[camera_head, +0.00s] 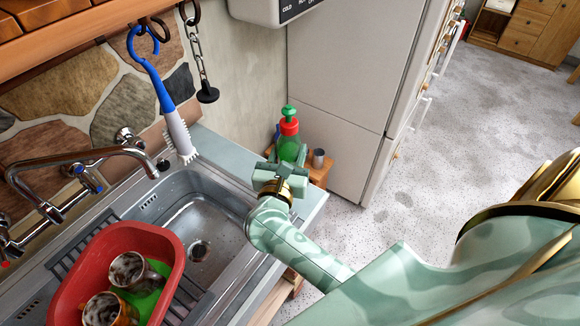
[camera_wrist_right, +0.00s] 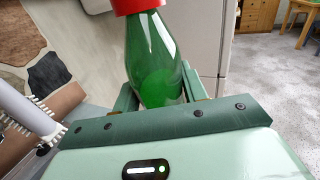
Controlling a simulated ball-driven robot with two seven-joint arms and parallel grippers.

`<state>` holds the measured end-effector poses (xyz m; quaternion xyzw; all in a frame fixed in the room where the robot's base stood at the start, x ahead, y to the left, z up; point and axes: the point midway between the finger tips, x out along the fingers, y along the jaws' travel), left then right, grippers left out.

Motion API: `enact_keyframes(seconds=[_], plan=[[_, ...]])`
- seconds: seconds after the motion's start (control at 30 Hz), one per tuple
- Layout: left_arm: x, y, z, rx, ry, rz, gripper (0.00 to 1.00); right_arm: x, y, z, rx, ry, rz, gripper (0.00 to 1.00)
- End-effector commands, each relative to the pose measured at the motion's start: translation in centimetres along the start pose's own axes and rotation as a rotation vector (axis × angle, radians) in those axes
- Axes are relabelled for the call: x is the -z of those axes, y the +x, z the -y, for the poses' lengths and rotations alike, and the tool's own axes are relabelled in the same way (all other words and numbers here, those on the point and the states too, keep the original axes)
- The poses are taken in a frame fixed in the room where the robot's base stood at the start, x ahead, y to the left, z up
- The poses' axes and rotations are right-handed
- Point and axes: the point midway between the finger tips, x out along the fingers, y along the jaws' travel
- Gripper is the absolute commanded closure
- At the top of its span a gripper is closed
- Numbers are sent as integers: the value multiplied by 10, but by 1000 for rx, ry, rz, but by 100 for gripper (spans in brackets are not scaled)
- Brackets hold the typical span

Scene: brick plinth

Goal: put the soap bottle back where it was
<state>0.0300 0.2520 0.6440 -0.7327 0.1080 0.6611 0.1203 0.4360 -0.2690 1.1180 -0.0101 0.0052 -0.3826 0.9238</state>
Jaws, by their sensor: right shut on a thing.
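The soap bottle (camera_head: 289,146) is green with a red collar and a green pump top. In the head view it stands out beyond my right gripper (camera_head: 281,172), close to the grey fridge and over a small wooden stand. My right gripper is shut on the bottle, which also fills the middle of the right wrist view (camera_wrist_right: 152,65) between the two fingers. The bottle looks roughly upright. Its base is hidden behind my gripper, so I cannot tell whether it touches the stand. My left gripper is not in view.
The small wooden stand (camera_head: 320,170) holds a grey metal cup (camera_head: 318,159). The fridge (camera_head: 345,80) rises right behind. A steel sink (camera_head: 210,205) holds a red basin (camera_head: 165,238) with mugs. A blue-handled brush (camera_head: 167,95) hangs above the sink. Open floor lies at right.

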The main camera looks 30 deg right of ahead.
Motion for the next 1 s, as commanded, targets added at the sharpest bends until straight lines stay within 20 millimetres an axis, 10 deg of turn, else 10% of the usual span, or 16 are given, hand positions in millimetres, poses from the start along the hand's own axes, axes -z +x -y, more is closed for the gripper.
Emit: enact_keyframes(seconds=[0.67, 1.0], plan=[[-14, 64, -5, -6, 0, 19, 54, 73, 35, -11, 0, -3, 3, 97], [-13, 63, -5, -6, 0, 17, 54, 73, 34, -11, 0, 0, 4, 97]])
